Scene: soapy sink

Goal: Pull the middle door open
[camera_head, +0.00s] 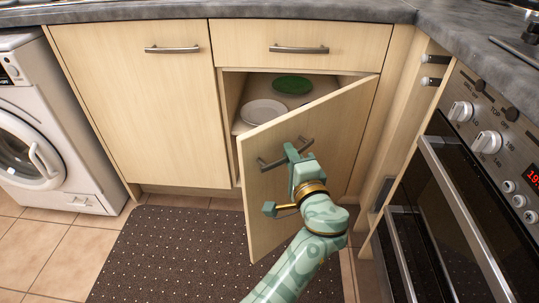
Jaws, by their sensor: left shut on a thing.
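The middle door (330,135) is light wood and stands partly open, swung out from the cabinet with its free edge toward me. Its grey bar handle (270,164) is near the top of the door's front. My left gripper (293,153) is shut on the handle; its hand and arm hide part of the door's lower front. Inside the opening, a white plate (263,112) and a green dish (292,84) lie on a shelf. My right gripper is not in view.
A closed drawer (340,42) is above the opening, and a closed door (135,110) is to the left. A washing machine (30,130) stands at far left, an oven (450,220) at right. A dark dotted mat (170,250) lies on the tiled floor.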

